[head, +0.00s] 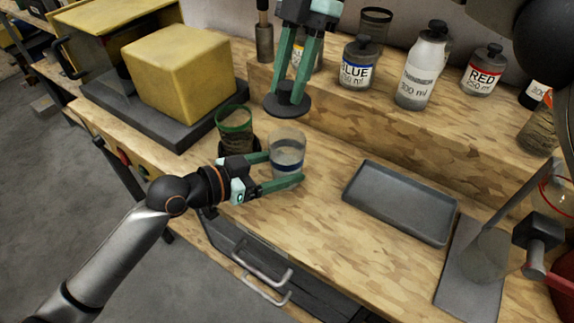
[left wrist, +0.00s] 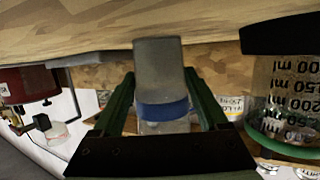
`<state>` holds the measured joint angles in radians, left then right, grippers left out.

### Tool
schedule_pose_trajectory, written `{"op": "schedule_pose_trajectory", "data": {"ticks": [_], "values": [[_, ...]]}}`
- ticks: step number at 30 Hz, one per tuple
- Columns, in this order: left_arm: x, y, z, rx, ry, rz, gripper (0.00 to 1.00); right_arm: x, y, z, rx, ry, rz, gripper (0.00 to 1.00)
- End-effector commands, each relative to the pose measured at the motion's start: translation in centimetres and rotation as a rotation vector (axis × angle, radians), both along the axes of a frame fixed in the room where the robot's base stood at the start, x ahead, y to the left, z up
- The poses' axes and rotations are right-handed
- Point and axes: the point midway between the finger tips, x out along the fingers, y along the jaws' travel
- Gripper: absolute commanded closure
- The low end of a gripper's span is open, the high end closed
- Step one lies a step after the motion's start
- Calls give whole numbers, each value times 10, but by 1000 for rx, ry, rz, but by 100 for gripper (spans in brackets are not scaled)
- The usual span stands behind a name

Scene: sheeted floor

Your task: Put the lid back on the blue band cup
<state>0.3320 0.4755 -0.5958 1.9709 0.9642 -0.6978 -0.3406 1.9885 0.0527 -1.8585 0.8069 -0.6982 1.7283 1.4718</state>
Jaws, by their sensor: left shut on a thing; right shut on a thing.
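The clear cup with a blue band (head: 287,152) stands upright on the wooden bench. My left gripper (head: 281,170) is shut on it, one finger on each side. In the left wrist view the cup (left wrist: 160,75) shows between the two green fingers, its blue band near their middle. My right gripper (head: 299,80) points down and is shut on a dark round lid (head: 287,106). The lid appears just above and behind the cup's rim in the head view, apart from it; the exact gap is hard to tell. The cup's open top is uncovered.
An empty grey tray (head: 402,201) lies to the right. Bottles labelled BLUE (head: 357,72) and RED (head: 482,75) and a white bottle (head: 421,70) stand on the raised shelf. A yellow block (head: 180,75) is at left.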

Motion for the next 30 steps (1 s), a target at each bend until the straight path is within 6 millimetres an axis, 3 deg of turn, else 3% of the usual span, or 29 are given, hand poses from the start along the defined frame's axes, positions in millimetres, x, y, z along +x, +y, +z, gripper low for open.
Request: {"op": "schedule_pose_trajectory", "data": {"ticks": [8, 16, 24, 30], "values": [[0, 0, 0, 1, 1, 0, 100, 0, 0, 0, 0, 0, 0, 100], [0, 0, 0, 0, 1, 0, 100, 0, 0, -1, 1, 1, 0, 100], [0, 0, 0, 1, 1, 0, 100, 0, 0, -38, 4, 10, -1, 100], [0, 0, 0, 0, 1, 0, 100, 1, 0, -50, 6, 7, -1, 100]]}}
